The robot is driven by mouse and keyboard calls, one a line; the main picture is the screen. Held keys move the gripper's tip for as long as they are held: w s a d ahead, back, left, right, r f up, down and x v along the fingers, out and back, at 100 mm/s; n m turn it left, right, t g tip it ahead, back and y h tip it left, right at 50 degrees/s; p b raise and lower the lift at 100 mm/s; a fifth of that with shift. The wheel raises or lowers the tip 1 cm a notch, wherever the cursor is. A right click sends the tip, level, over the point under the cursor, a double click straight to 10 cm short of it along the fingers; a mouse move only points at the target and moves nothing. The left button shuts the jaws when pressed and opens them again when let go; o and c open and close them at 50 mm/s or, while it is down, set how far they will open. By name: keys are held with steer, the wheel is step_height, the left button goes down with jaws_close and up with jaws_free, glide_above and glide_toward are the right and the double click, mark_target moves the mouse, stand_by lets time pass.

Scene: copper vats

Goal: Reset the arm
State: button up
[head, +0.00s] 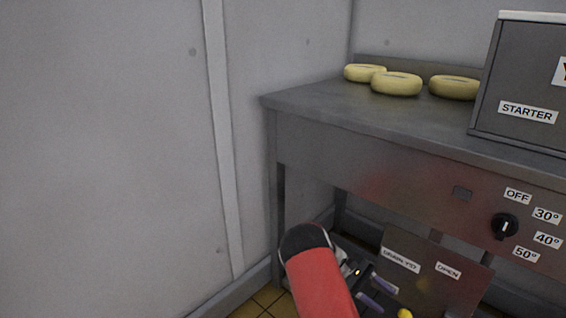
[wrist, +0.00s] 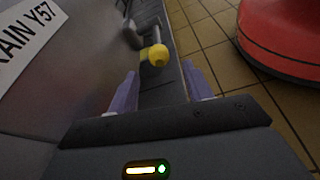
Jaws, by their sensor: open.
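My gripper (head: 377,291) is low in front of the metal bench, at the lower middle of the head view, on the end of my red arm. Its two purple fingers are apart, with nothing held. In the wrist view my gripper (wrist: 161,90) shows its fingers spread, with a yellow knob (wrist: 157,55) beyond the gap between them, not gripped. The knob also shows at the bottom edge of the head view (head: 404,313). It appears to be on a grey handle or pipe, mostly hidden. I cannot tell the exact distance to it.
A metal bench (head: 330,112) carries several pale cheese wheels (head: 397,84) and a box labelled STARTER (head: 525,75). A black dial (head: 505,227) is on its front. A drain panel marked OPEN (head: 430,282) stands below, close to my gripper. Walls close the left; tiled floor (wrist: 205,45) is open beside.

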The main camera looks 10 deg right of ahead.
steer(key=s+a+r+m+t+y, duration=0.1)
steer(key=s+a+r+t+y, duration=0.15)
steer(key=r, duration=0.45)
steer(key=s+a+r+m+t+y, duration=0.2)
steer(key=s+a+r+t, duration=0.15)
steer(key=r, duration=0.25)
steer(key=s+a+r+m+t+y, duration=0.1)
steer(key=s+a+r+t+y, duration=0.2)
steer(key=r, duration=0.4)
steer(key=s+a+r+m+t+y, duration=0.1)
steer(key=s+a+r+t, duration=0.35)
steer(key=s, duration=0.25)
steer(key=s+a+r+m+t+y, duration=0.1)
steer(key=s+a+r+t+y, duration=0.1)
steer(key=s+a+r+t, duration=0.3)
step_height(320, 180, up, 8)
steer(key=s+g+p, duration=0.1)
steer(key=g+p, duration=0.1)
steer(key=p, duration=0.7)
steer(key=shift+a+f, duration=0.15)
steer(key=shift+a, duration=0.1)
steer(key=shift+h, duration=0.25)
